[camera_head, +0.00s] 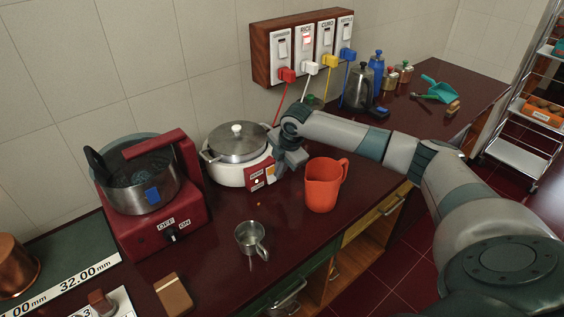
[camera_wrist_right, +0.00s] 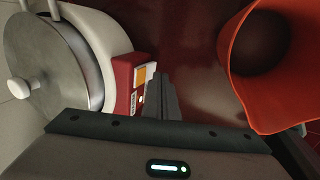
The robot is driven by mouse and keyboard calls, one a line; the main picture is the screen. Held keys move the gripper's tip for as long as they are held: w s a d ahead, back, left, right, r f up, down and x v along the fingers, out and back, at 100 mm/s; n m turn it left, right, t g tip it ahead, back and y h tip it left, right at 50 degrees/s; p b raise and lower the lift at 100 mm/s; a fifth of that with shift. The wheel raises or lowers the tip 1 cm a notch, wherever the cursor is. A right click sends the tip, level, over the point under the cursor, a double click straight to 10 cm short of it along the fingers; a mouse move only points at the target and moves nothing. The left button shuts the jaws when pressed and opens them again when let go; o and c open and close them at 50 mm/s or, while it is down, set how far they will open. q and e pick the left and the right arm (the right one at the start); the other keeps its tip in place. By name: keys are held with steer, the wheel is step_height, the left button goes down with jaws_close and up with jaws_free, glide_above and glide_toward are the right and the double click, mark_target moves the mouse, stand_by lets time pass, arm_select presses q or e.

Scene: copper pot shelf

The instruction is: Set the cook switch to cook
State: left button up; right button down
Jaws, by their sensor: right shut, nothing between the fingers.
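The white rice cooker (camera_head: 231,172) with a steel lid stands on the dark red counter; its lid also shows in the right wrist view (camera_wrist_right: 45,65). Its red front panel (camera_head: 259,184) carries small labels, a pale round spot and an orange-yellow piece (camera_head: 270,170), which shows in the right wrist view (camera_wrist_right: 147,73) too. The switch position cannot be told. My right gripper (camera_head: 281,170) is shut and empty, its fingers right beside the panel; whether they touch it is unclear. The fingers (camera_wrist_right: 162,97) hide part of the panel. My left gripper is not in view.
An orange-red pitcher (camera_head: 323,188) stands close to the right of my gripper. A small steel cup (camera_head: 250,238) stands in front. A red appliance with a pot (camera_head: 165,220) is at left. Wall switches (camera_head: 306,46) with colored plugs and cords are behind.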

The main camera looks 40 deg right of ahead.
mark_target(271, 175)
steer(key=shift+p+x, duration=0.45)
steer(key=shift+x, duration=1.45)
steer(key=shift+f, duration=0.1)
steer(key=shift+w+f+t+b, duration=0.1)
steer(key=shift+f+t+b, duration=0.15)
steer(key=shift+t+b, duration=0.05)
steer(key=shift+w+r, duration=0.1)
steer(key=shift+r, duration=0.15)
steer(key=shift+r+p, duration=0.7)
steer(key=shift+p, duration=0.25)
